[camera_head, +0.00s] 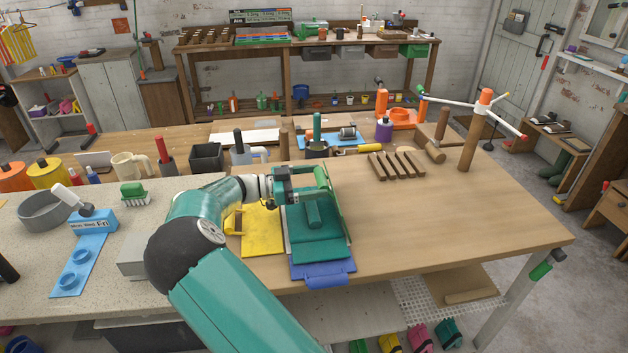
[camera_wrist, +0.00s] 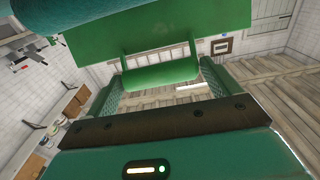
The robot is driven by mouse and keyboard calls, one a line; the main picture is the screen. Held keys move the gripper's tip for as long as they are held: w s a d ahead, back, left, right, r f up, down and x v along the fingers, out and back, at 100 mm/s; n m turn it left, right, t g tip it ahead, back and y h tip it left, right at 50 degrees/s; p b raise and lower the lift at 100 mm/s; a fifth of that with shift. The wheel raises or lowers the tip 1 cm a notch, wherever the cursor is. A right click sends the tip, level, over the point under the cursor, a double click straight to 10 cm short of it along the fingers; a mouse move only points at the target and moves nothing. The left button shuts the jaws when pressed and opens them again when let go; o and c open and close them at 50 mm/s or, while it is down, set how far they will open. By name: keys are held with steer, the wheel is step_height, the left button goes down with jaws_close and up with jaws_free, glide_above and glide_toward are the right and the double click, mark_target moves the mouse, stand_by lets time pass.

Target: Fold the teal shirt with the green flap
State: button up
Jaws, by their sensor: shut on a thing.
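The teal shirt (camera_head: 320,250) lies on the folding board near the front edge of the wooden table. My gripper (camera_head: 314,181) is above the far part of the shirt and is shut on the handle of the green flap (camera_head: 334,212). The flap stands raised and tilted at the shirt's right side. In the wrist view the flap's green panel (camera_wrist: 165,30) fills the top, with its rounded handle (camera_wrist: 160,74) between my fingers. My gripper and arm hide part of the shirt and the board.
A yellow flap (camera_head: 262,238) lies flat left of the shirt, and a blue flap (camera_head: 322,276) shows at the front. A slatted wooden rack (camera_head: 396,165) and a post stand (camera_head: 470,140) are at the right. Mugs and pots line the back. The table's right front is clear.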

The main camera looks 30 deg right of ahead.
steer(key=shift+s+d+f, duration=0.1)
steer(key=shift+f, duration=0.35)
steer(key=o, duration=1.1)
steer(key=shift+d, duration=0.1)
steer(key=shift+o, duration=0.2)
steer(key=shift+a+r, duration=0.2)
steer(key=v, duration=0.7)
steer(key=shift+a+f, duration=0.1)
